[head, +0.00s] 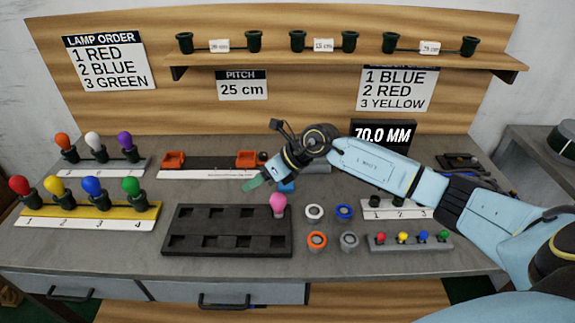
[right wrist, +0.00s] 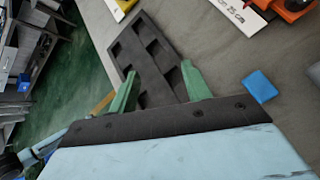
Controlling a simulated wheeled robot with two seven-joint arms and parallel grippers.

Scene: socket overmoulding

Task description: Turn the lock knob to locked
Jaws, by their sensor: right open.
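My right gripper (head: 258,182) reaches in from the right, over the bench between the slide rail and the dark tray. Its green fingers are spread and empty in the right wrist view (right wrist: 160,90). The slide rail (head: 208,163) carries two orange carriages (head: 173,160) and (head: 246,159), with a white scale along its front. A small dark knob (head: 263,156) stands at its right end, close behind my gripper; it may be the lock knob, and its setting cannot be read. An orange carriage shows at the wrist view's top edge (right wrist: 292,8). My left gripper is out of view.
Colored bulbs stand left; rings (head: 317,240) and small parts lie right. A 70.0 MM display (head: 383,134) stands behind.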

